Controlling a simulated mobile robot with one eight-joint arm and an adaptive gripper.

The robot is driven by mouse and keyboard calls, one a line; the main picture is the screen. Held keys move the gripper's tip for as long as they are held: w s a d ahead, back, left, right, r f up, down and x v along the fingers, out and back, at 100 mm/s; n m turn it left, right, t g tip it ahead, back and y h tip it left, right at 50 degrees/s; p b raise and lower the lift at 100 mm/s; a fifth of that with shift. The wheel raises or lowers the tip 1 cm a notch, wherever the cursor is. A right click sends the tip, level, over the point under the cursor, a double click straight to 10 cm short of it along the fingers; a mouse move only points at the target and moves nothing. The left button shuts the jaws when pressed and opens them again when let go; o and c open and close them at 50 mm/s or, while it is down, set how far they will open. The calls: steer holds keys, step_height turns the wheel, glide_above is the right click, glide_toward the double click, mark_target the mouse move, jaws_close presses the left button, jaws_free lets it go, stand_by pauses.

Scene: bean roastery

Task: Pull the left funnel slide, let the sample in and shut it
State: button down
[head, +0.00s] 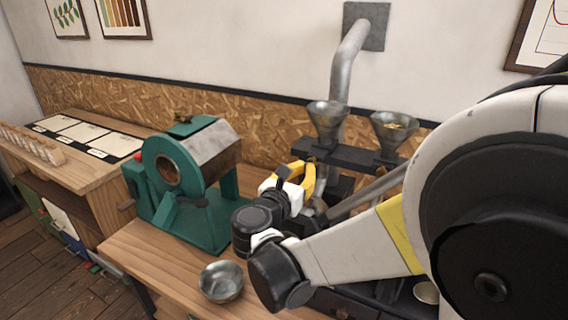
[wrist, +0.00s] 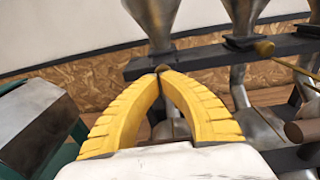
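The left funnel (head: 326,120) is a grey metal cone on a dark rack bar (head: 345,156); it also shows in the wrist view (wrist: 155,22). My gripper (head: 303,166) has yellow fingers and is in front of the bar, below this funnel. In the wrist view its fingertips (wrist: 162,71) come together around a small brownish slide knob (wrist: 162,68), which they mostly hide. How far the left slide is out cannot be told. The right funnel (head: 394,131) holds yellowish beans; its slide has a brass knob (wrist: 265,47).
A green roaster (head: 205,180) stands left of my gripper. A metal bowl (head: 221,282) sits on the wooden bench (head: 150,255) near its front edge. Metal tubes (wrist: 238,88) run below the funnels. A side counter with cards (head: 82,132) is at the far left.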

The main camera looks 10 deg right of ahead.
mark_target(311, 160)
steer(key=shift+w+d, duration=0.15)
steer(key=x, duration=0.4)
steer(key=shift+d+r, duration=0.1)
stand_by(0.4)
